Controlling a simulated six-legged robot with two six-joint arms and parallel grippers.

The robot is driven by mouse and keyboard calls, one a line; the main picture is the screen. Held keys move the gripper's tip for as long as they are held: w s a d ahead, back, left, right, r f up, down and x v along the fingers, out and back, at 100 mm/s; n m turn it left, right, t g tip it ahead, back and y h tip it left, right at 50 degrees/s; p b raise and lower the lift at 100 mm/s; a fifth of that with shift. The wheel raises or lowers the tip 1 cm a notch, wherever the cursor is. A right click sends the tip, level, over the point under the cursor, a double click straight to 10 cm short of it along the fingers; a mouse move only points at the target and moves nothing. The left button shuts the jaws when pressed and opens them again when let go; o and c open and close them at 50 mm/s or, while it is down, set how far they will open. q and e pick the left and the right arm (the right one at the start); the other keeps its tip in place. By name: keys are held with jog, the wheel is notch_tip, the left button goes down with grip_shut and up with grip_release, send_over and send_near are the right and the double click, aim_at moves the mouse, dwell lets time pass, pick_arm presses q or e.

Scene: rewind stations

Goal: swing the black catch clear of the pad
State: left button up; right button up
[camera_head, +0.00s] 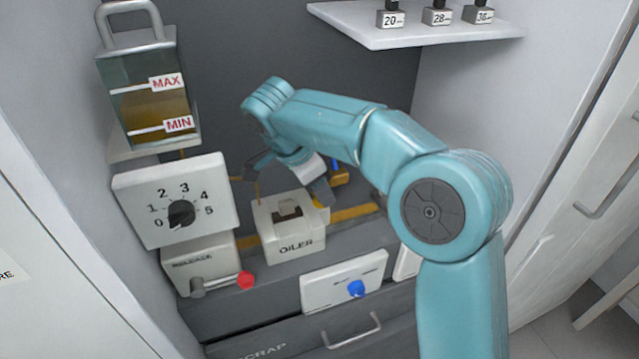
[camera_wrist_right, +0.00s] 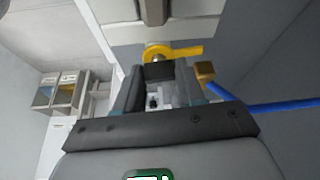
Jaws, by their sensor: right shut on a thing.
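My right gripper (camera_head: 321,192) reaches down behind the OILER box (camera_head: 290,240), near its back right corner. In the right wrist view the gripper (camera_wrist_right: 158,84) has its two fingers closed around a small black piece (camera_wrist_right: 158,70), which looks like the black catch. A yellow lever (camera_wrist_right: 182,50) lies just beyond that piece. In the head view the held piece is hidden or too small to tell. I cannot tell which part is the pad. My left gripper is not in view.
A dial box (camera_head: 175,200) and a release box (camera_head: 203,268) with a red knob stand at the left. A panel with a blue knob (camera_head: 356,288) is in front. An oil tank (camera_head: 150,95) is above. A blue rod or cable (camera_wrist_right: 270,106) runs right of the gripper.

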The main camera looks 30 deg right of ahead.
jog(key=shift+w+r+m, duration=0.1)
jog(key=shift+m, duration=0.5)
jog(key=o, duration=1)
jog(key=shift+g, duration=0.3)
jog(key=shift+o, duration=0.2)
jog(key=p+v, duration=0.3)
jog(key=v, duration=0.9)
jog(key=shift+p, duration=0.4)
jog(key=shift+d, duration=0.15)
